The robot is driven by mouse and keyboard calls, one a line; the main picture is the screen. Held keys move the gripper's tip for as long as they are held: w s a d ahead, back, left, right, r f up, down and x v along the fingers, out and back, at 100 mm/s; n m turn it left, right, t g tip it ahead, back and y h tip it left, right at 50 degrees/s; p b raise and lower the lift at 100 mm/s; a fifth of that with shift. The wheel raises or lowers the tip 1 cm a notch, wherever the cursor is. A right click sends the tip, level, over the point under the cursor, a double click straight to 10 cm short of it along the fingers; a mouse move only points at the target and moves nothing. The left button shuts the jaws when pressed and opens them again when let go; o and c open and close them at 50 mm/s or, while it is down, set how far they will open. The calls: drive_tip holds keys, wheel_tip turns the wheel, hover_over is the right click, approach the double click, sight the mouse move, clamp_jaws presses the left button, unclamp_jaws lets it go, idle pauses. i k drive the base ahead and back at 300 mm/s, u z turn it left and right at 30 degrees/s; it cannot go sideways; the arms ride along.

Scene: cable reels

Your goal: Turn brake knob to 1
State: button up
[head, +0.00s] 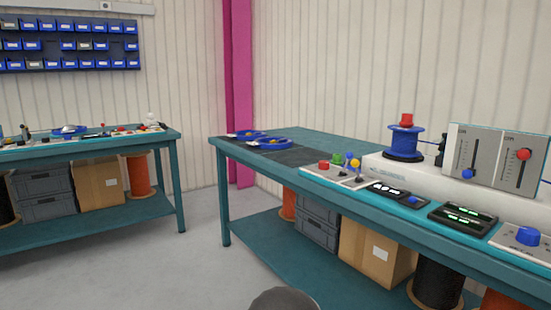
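A blue knob (528,236) sits on a pale panel (512,243) at the right front edge of the near workbench. It may be the brake knob, but the lettering on the panel is too small to read, and I cannot tell its setting. The panel's right side is cut off by the picture edge. My gripper is not in view.
The workbench (300,146) also carries a slider box (490,152), a blue reel (404,143), a red button (323,165), small joysticks and dark display panels (463,218). Boxes and reels fill its lower shelf. Another bench stands left. Grey floor (205,252) is clear between them.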

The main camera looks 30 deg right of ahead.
sight(323, 164)
drive_tip(key=u, duration=0.05)
drive_tip(key=i, duration=0.7)
drive_tip(key=z, duration=0.95)
drive_tip(key=i, duration=0.65)
drive_tip(key=z, duration=0.75)
